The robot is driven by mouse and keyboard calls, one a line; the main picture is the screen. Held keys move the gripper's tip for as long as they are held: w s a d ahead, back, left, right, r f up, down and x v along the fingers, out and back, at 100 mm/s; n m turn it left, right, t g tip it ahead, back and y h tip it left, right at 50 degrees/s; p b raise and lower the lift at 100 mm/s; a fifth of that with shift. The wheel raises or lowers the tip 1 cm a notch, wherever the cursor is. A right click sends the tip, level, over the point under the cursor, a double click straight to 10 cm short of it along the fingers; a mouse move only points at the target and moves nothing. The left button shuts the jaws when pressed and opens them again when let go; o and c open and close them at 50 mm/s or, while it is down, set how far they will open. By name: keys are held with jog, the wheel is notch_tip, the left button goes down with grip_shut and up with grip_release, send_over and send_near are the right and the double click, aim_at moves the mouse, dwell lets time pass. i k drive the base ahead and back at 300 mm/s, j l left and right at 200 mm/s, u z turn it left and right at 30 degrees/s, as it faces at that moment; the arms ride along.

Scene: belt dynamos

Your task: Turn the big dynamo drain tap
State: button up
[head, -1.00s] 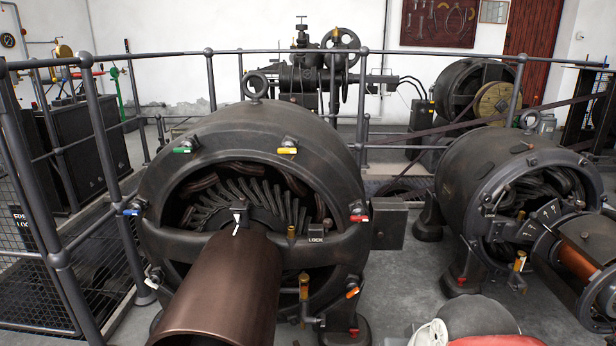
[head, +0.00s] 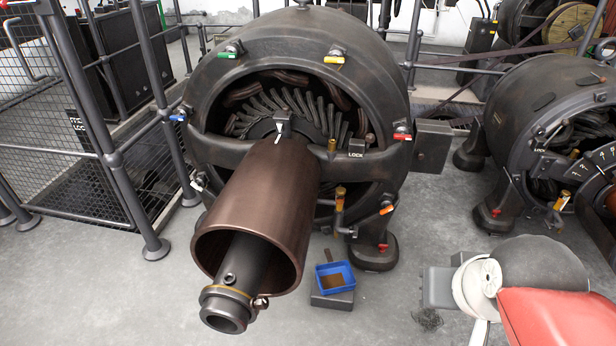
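The big dynamo (head: 290,75) is a dark round machine with open windings. A brown cylinder (head: 262,205) sticks out from its front. A brass-topped fitting (head: 340,196) hangs at its lower right front. A small grey tap-like part (head: 345,232) sits at the fitting's lower end, above a blue tray (head: 336,278); its handle is too small to read clearly. A second brass piece (head: 332,146) is higher up, beside a "LOCK" plate (head: 357,147). I cannot make out my gripper's fingers in the head view.
Coloured tags are spread around the dynamo's rim, including an orange one (head: 386,208). The blue tray holds something brownish and rests on a grey block. A smaller dynamo (head: 548,120) stands at right. Railing (head: 150,125) lines the left. The grey floor in front is mostly clear.

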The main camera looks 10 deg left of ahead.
aim_at(354, 232)
jog(key=i+l+u, duration=0.15)
jog(key=l+u, duration=0.45)
jog(key=i+l+u, duration=0.1)
jog(key=l+u, duration=0.25)
jog(key=l, duration=0.15)
